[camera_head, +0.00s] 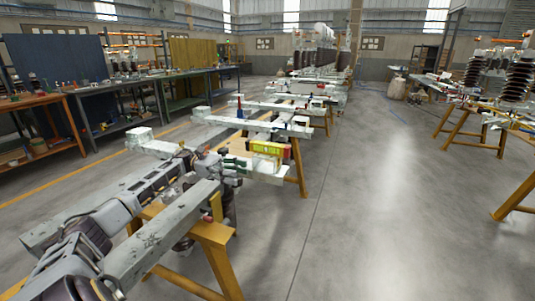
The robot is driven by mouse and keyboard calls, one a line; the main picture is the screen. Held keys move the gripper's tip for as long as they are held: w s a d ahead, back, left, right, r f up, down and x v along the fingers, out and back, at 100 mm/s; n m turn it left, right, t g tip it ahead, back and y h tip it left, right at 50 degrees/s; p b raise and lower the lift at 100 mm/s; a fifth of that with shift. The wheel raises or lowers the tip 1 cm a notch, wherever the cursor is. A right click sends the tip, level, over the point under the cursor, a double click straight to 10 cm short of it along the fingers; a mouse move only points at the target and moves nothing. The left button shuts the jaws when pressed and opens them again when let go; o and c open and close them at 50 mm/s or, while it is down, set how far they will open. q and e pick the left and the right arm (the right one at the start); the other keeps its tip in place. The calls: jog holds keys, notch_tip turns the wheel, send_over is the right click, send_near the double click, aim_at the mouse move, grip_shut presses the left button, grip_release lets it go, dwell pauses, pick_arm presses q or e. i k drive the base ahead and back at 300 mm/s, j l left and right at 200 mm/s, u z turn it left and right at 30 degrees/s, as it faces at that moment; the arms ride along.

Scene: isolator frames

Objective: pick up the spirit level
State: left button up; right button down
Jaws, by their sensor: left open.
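A yellow-green block with dark markings (267,148), which looks like the spirit level, sits on the pale frame beam in the middle of the picture. My left arm comes in from the lower left, along the grey beams. My left gripper (232,170) is dark and open, just left of and slightly below the yellow-green block. A small gap seems to separate them, but I cannot tell how far apart they are in depth. My right gripper is out of view.
Grey beams (165,232) rest on yellow trestles (214,236) in the foreground. More frames on trestles run toward the back. Workbenches (120,85) line the left, and another trestle frame with dark insulators (520,80) stands at right. The floor (370,200) at centre right is clear.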

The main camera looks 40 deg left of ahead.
aim_at(259, 146)
jog(key=i+j, duration=0.35)
jog(key=j, duration=0.15)
jog(key=i+j, duration=0.35)
jog(key=j, duration=0.15)
